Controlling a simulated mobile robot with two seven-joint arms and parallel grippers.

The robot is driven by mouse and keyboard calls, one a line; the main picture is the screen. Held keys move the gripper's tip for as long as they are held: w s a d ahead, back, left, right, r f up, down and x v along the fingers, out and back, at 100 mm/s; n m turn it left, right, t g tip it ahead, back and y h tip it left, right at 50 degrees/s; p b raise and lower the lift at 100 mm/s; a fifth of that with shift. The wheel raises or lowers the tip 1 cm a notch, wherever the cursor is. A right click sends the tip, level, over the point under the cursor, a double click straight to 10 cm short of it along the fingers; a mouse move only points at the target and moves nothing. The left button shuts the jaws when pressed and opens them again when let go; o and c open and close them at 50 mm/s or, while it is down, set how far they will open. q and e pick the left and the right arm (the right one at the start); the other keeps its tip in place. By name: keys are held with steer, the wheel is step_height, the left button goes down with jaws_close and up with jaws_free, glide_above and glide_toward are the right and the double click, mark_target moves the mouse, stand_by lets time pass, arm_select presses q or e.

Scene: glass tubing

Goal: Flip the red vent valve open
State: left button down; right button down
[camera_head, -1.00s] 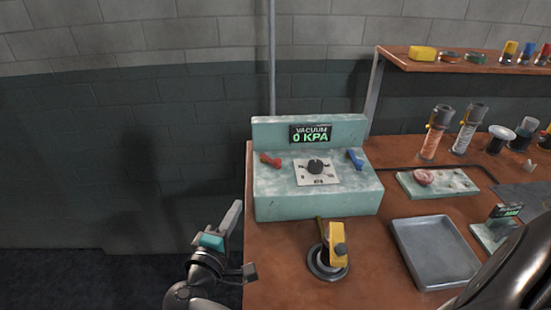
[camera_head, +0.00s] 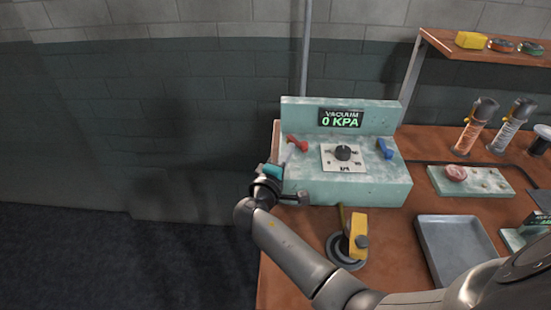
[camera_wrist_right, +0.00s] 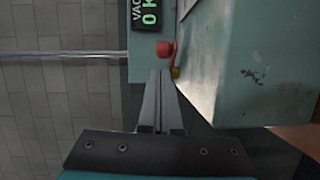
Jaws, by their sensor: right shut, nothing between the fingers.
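The red vent valve (camera_head: 297,143) sits on the left of the top of the pale green vacuum box (camera_head: 345,187). In the right wrist view its red handle (camera_wrist_right: 167,49) lies just beyond my fingertips, with a small brass part beside it. My right gripper (camera_head: 288,155) is shut and empty, at the left side of the box and close to the valve. In the right wrist view its fingers (camera_wrist_right: 162,75) lie together, their tips at or very near the handle. I cannot tell whether they touch. The display (camera_head: 341,118) reads 0 KPA. My left gripper is out of view.
A blue valve (camera_head: 384,148) and a black dial (camera_head: 343,153) are on the same box. A yellow-handled device (camera_head: 357,236) stands on the bench before it, left of a grey tray (camera_head: 456,250). Left of the bench is open floor.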

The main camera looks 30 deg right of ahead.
mark_target(303, 146)
steer(key=shift+d, duration=0.65)
steer(key=shift+s+d, duration=0.1)
steer(key=shift+s+d+n+t+y+p, duration=0.2)
steer(key=shift+d+n+t+y+p, duration=0.2)
steer(key=shift+n+t+y+p, duration=0.15)
steer(key=shift+s+d+t+y, duration=0.1)
steer(key=shift+d+t+y, duration=0.15)
steer(key=shift+d+f, duration=0.1)
steer(key=shift+d, duration=0.2)
